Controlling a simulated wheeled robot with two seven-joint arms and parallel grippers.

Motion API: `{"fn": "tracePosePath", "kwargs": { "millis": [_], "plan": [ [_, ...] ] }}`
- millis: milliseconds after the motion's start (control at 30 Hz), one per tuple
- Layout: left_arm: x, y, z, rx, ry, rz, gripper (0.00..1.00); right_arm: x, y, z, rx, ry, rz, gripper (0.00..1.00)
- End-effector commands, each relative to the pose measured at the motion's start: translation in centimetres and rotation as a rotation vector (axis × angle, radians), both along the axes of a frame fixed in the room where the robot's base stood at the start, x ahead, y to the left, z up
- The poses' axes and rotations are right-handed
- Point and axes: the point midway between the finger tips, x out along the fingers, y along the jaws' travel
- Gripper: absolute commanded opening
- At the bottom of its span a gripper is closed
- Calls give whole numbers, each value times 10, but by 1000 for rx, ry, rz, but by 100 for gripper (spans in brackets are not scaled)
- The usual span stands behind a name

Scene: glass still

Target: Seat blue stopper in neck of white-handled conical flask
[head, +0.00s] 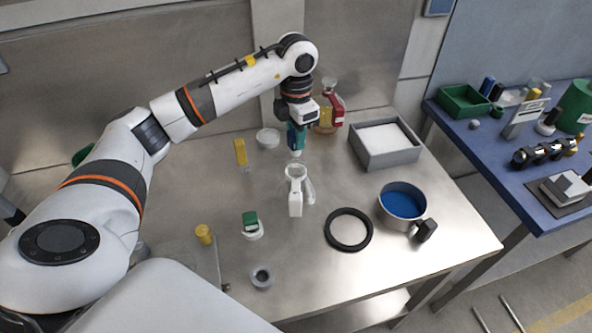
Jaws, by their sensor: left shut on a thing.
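The white-handled conical flask (309,190) stands near the middle of the steel table, with clear glass and its white handle (295,205) towards me. Its round open neck (295,171) faces up. My left gripper (297,122) reaches in from the upper left and points down, shut on the blue stopper (296,138). The stopper looks blue-green with a pale lower end. It hangs above and behind the flask neck in the picture, apart from it. The gripper's fingers are small and partly hidden. My right gripper is out of view.
A red-handled flask (337,112) stands close behind the left gripper. A glass dish (267,138), yellow-topped piece (240,152), grey tray (385,155), blue-filled pan (403,204), black ring (349,230) and green-topped piece (251,223) surround the flask. A blue bench (500,165) stands right.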

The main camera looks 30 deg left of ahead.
Motion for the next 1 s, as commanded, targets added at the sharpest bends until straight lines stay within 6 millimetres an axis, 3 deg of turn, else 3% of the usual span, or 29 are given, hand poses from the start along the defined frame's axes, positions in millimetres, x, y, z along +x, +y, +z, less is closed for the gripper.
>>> {"fn": "tracePosePath", "kwargs": {
  "millis": [533,1000],
  "plan": [
    [0,0,-24,0,0,1,0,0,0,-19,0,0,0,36],
    [0,0,-24,0,0,1,0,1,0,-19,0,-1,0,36]
  ]
}}
